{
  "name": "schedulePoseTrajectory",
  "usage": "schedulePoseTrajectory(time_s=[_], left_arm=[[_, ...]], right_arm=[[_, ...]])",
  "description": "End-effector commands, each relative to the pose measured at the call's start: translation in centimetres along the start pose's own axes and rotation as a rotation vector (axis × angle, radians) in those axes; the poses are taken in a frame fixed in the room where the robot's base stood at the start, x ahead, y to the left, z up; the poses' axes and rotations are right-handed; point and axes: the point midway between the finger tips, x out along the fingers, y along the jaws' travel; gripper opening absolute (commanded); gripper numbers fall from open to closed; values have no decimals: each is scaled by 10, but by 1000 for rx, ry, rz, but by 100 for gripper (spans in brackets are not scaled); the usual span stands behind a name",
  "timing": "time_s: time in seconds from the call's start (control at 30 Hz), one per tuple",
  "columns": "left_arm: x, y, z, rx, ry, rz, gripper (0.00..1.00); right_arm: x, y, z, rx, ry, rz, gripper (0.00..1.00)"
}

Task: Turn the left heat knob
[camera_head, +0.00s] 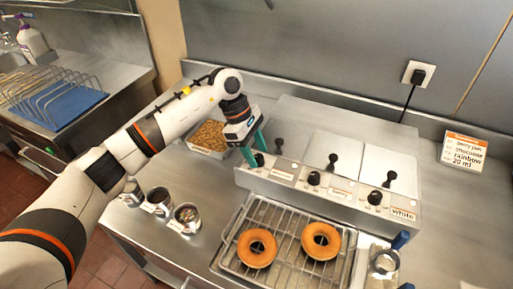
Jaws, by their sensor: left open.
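The left heat knob (258,160) is a small black knob at the left end of the steel glaze unit's front panel (345,207). My left gripper (253,151) is open, with its teal fingers pointing down at this knob. One finger shows on the left of the knob and the other behind it to the right. Whether they touch the knob cannot be told. A middle knob (314,178) and a right knob (375,198) sit further along the panel. My right gripper is not in view.
Black lever handles (332,161) stand on the unit behind the knobs. A wire rack (228,254) with two donuts (258,248) is in front. A tray of brown bits (209,137) is behind my left arm, and small metal cups (186,216) stand at the left.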

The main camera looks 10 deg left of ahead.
Motion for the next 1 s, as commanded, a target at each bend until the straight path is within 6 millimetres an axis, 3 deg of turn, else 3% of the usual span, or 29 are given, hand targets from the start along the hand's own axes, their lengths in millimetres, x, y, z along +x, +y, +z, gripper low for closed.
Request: schedulePoseTrajectory(time_s=[0.37,0.47,0.67,1.0], left_arm=[[9,0,0,-1,0,0,50],[9,0,0,-1,0,0,39],[8,0,0,-1,0,0,6],[10,0,1,-50,0,-23,6]], right_arm=[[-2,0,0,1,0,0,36],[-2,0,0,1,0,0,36],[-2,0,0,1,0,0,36],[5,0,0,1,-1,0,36]])
